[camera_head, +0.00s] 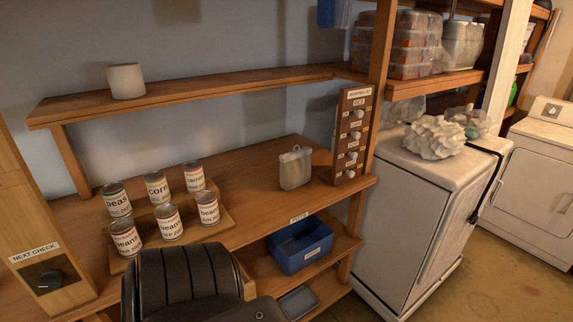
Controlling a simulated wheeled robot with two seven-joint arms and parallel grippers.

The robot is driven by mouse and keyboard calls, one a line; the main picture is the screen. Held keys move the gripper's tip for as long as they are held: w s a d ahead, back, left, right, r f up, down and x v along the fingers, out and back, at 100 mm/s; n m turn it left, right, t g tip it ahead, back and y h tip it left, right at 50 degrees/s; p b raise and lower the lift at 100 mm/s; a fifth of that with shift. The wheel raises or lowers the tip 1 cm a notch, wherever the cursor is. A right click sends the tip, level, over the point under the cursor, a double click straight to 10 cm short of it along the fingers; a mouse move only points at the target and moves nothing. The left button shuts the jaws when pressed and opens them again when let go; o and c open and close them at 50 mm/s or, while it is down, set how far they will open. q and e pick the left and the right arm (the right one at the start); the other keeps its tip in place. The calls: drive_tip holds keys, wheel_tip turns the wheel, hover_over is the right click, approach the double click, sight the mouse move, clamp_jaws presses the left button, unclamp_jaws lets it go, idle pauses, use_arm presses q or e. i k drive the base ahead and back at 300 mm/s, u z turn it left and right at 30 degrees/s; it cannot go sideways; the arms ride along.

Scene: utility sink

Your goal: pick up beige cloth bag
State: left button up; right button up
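A small beige bag-like thing (295,170) stands upright on the wooden counter (262,165), right of its middle. It has a paler top edge and looks like the beige cloth bag, though its material is hard to tell at this size. Nothing touches it from the front.
Several labelled cans (168,221) stand on a stepped wooden stand to the left. A dial panel (353,135) rises just right of the bag. A white cup (126,81) sits on the shelf above. A blue bin (300,245) is below. A crumpled white bundle (434,136) lies on a white appliance.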

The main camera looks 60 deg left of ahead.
sight(295, 167)
drive_tip(key=u, duration=1.5)
